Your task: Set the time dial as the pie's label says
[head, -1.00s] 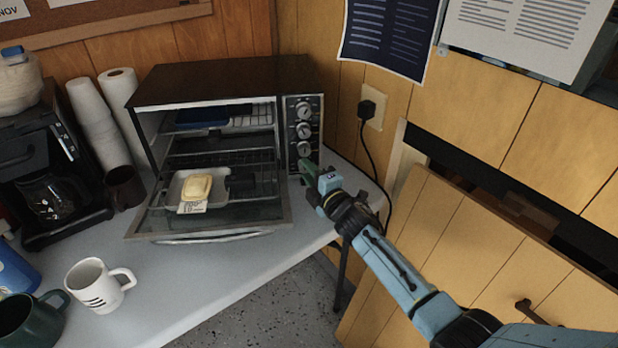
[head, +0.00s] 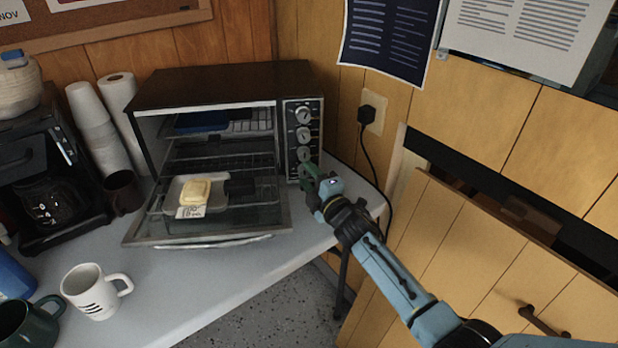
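The toaster oven (head: 215,85) stands on the table with its glass door (head: 210,227) folded down. Its control panel on the right carries a column of dials; the upper ones (head: 303,115) and (head: 304,135) are in plain view, and the lowest dial (head: 304,154) sits just above my gripper. The yellow pie (head: 195,192) sits in a tray on the open door, with a white label (head: 190,212) at its front; its print is too small to read. My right gripper (head: 307,172) is at the panel's lower end; its finger opening is unclear. My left gripper is not in view.
A coffee maker (head: 45,165), stacked paper cups (head: 97,125) and a dark mug (head: 123,191) stand left of the oven. A white mug (head: 90,290) and a green mug (head: 28,322) are at the front left. The table between door and mugs is clear.

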